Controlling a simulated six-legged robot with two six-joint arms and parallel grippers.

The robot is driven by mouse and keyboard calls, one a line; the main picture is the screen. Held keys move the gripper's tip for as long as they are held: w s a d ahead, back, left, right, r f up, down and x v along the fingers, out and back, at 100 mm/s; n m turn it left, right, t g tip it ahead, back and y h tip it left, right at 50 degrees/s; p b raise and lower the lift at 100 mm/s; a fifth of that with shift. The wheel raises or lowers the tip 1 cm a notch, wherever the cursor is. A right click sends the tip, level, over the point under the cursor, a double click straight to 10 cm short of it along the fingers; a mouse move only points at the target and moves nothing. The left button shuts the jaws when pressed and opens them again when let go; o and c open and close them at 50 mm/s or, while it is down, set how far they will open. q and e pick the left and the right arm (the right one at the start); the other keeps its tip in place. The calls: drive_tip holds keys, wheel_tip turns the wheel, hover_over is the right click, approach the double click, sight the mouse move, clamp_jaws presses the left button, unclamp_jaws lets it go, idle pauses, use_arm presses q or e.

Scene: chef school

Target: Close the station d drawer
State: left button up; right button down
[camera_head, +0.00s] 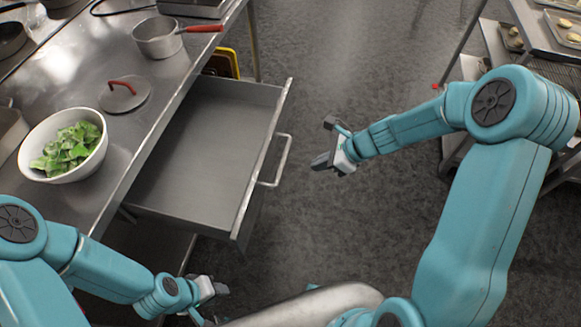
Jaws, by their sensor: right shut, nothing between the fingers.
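The grey metal drawer (205,140) under the steel counter is pulled well out, and its inside looks empty. Its bar handle (282,162) is on the front panel, facing right. My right gripper (326,148) is shut and empty, to the right of the handle, with a gap between them in the picture. My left gripper (213,300) is low in the picture, below the drawer's near corner and apart from it. Its fingers are small and partly cut off by my own body, so their opening is unclear. No station label can be read.
On the counter (150,110) are a white bowl of green leaves (73,145), a lid with a red handle (125,94) and a saucepan (160,38). A rack with trays (545,35) stands at the upper right. The dark floor right of the drawer is clear.

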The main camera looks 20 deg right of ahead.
use_arm(q)
drive_tip(key=shift+s+f, duration=0.25)
drive_tip(key=shift+s, duration=0.1)
use_arm(e)
drive_tip(key=w+a+f, duration=0.4)
drive_tip(key=a+f, duration=0.1)
drive_tip(key=a, duration=0.1)
drive_tip(key=shift+a+f, duration=0.25)
drive_tip(key=shift+f, duration=0.05)
drive_tip(key=shift+w+a, duration=0.1)
